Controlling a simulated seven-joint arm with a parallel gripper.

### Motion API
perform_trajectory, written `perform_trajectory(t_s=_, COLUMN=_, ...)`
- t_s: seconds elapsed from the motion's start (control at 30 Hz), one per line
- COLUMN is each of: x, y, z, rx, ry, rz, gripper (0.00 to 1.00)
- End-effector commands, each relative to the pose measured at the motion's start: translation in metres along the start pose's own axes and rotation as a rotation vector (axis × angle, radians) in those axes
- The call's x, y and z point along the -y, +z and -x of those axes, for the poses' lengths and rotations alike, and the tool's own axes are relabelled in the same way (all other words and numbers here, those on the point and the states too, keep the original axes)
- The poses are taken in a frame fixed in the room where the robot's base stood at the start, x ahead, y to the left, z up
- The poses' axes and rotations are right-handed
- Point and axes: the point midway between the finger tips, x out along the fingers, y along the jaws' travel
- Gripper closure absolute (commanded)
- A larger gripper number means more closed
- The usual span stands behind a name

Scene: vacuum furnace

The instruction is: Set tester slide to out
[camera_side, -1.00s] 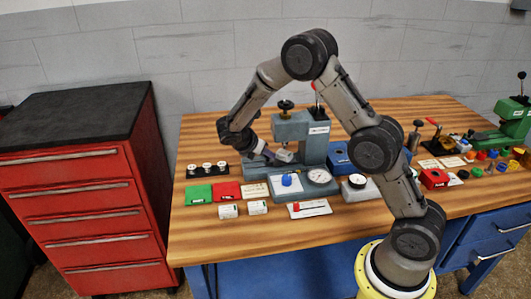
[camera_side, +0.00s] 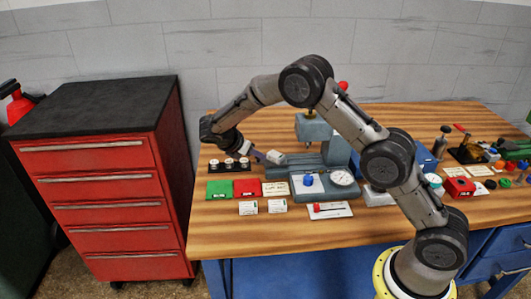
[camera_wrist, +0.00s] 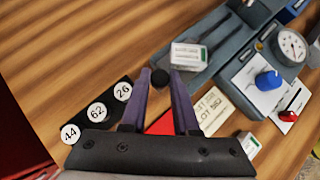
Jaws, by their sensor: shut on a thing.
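The tester (camera_side: 320,160) is a blue-grey machine with an upright column, and its base shows at the upper right in the wrist view (camera_wrist: 232,48). Its slide sticks out to the left of the column, with a white labelled block (camera_wrist: 188,55) at its outer part; this block also shows in the side view (camera_side: 275,157). A round black knob (camera_wrist: 159,77) is at the slide's left end. My gripper (camera_side: 262,157) is shut on this knob, one purple-grey finger on each side, as the wrist view shows (camera_wrist: 160,82). The joint between knob and slide is partly hidden.
Numbered white discs on a black rack (camera_wrist: 97,112) lie close to my gripper. Green (camera_side: 219,189) and red (camera_side: 247,187) mats lie in front, with small labelled boxes nearer the edge.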

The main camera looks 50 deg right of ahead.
Motion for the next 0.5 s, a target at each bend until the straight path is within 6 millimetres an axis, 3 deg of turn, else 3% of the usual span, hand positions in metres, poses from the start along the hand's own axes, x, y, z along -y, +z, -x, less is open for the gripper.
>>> perform_trajectory(t_s=0.27, x=-0.0050, y=-0.0026, z=0.0048, rx=-0.006, ry=0.018, rz=-0.001, gripper=1.00)
perform_trajectory(t_s=0.3, x=-0.0052, y=-0.0028, z=0.0051, rx=-0.006, ry=0.019, rz=-0.001, gripper=0.70)
perform_trajectory(t_s=0.43, x=-0.0051, y=-0.0027, z=0.0048, rx=-0.006, ry=0.018, rz=-0.001, gripper=0.46)
perform_trajectory(t_s=0.5, x=-0.0045, y=-0.0024, z=0.0042, rx=-0.006, ry=0.016, rz=-0.001, gripper=0.43)
